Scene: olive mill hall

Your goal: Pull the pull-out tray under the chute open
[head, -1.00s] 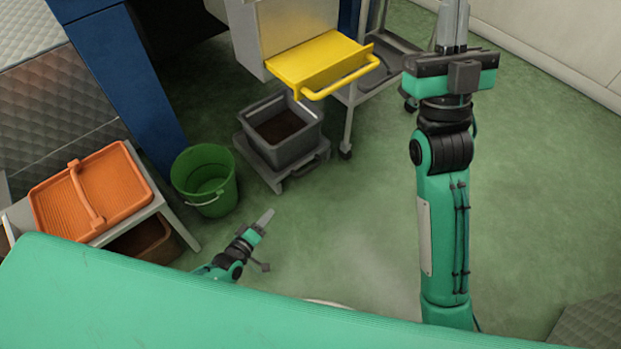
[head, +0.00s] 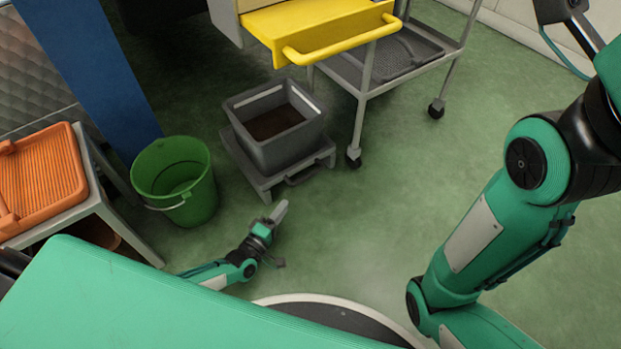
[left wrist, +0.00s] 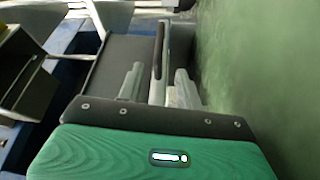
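The yellow tray (head: 315,30), with a yellow bar handle (head: 340,42) on its front, juts from a pale cabinet at the top of the head view. I cannot tell how far out it is. My left gripper (head: 279,211) is low over the floor, below and well apart from the yellow handle. In the left wrist view its two fingers (left wrist: 158,86) stand apart, with a pale edge and a dark bar showing between them; I cannot tell how far off these are. My right arm is at the right; its fingertips are out of view.
A grey bin (head: 274,126) holding dark stuff stands on a low grey platform (head: 262,182) under the yellow tray. A green bucket (head: 176,180) stands left of it. A wheeled cart (head: 362,98) is behind, right. An orange tray (head: 42,180) is far left. Floor at centre right is clear.

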